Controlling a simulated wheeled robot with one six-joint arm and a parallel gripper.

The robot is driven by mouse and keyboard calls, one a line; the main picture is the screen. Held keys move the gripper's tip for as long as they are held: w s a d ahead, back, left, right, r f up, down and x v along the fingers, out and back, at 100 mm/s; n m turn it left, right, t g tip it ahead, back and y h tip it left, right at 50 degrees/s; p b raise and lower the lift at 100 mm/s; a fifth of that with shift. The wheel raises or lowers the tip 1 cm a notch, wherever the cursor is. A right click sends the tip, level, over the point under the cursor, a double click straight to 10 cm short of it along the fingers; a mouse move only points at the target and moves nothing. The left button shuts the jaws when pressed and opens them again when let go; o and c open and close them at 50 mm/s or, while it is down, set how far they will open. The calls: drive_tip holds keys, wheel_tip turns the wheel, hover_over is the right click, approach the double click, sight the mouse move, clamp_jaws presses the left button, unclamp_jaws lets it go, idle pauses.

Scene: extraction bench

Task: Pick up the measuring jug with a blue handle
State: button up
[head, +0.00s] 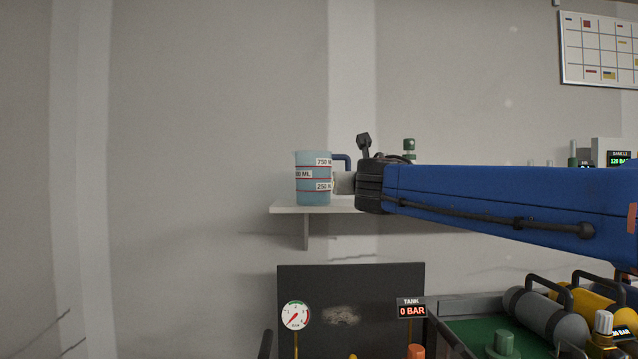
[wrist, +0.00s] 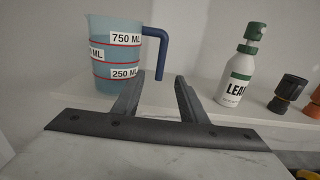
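The measuring jug (head: 313,180) is light blue with red lines and white volume labels, and stands upright at the left end of a white shelf. In the wrist view the jug (wrist: 112,55) is at the upper left, with its blue handle (wrist: 163,50) on its right side. My gripper (wrist: 160,88) is open, its two dark fingers apart, pointing toward the shelf. The handle's lower end shows just beyond and between the fingertips; I cannot tell the exact depth. In the head view my blue arm hides most of the gripper and part of the handle.
Dark fittings (wrist: 287,92) stand farther right. Below are a tank gauge (head: 295,315), a dark panel (head: 350,290) and grey and yellow cylinders. The wall left of the shelf is clear.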

drive_tip(key=w, duration=1.5)
drive_tip(key=shift+w+a+f, duration=0.15)
drive_tip(key=shift+w+a, duration=0.05)
drive_tip(key=shift+w, duration=0.1)
clamp_jaws()
drive_tip(key=shift+s, duration=0.1)
idle(0.9)
